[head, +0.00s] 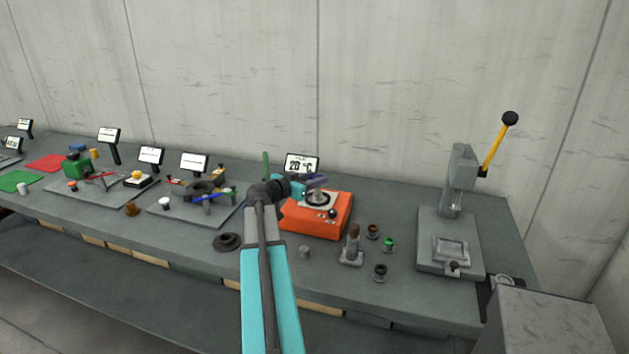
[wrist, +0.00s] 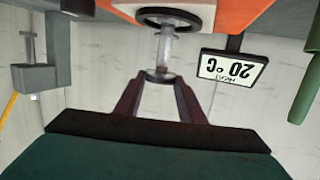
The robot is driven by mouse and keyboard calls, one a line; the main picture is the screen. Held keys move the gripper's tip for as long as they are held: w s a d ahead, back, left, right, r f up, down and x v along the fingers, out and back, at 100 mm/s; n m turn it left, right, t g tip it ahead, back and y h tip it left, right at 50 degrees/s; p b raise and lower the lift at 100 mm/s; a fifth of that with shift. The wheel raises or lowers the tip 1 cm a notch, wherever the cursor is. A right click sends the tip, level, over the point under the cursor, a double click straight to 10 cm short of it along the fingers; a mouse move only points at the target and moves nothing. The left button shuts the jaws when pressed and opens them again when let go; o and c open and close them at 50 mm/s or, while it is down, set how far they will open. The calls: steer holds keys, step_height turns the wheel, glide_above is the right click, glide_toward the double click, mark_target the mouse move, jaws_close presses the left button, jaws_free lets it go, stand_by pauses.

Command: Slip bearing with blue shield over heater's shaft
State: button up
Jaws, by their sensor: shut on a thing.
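The orange heater (head: 318,215) stands mid-bench and fills the top of the upside-down wrist view (wrist: 240,14). Its pale shaft (wrist: 166,48) rises from a round plate (wrist: 200,12) on top. My gripper (wrist: 160,84) is shut on a thin dark ring, the bearing (wrist: 150,76), level with the shaft's free end. The ring's outline meets the shaft's end in that view; I cannot tell whether it is around the shaft or just above it. No blue shows on the ring. In the head view my gripper (head: 316,183) is over the heater, and the bearing is too small to tell.
A display (head: 302,164) reading 20 °C stands behind the heater, with a green post (head: 266,166) left of it.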

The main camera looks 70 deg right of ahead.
mark_target(316, 190)
steer(key=shift+f+b, duration=2.2)
steer(key=shift+b, duration=0.5)
steer(key=shift+f, duration=0.15)
steer(key=o, duration=1.2)
steer(key=b+v, duration=0.3)
steer(key=v, duration=1)
steer(key=shift+w+a, duration=0.15)
steer(key=shift+a, duration=0.2)
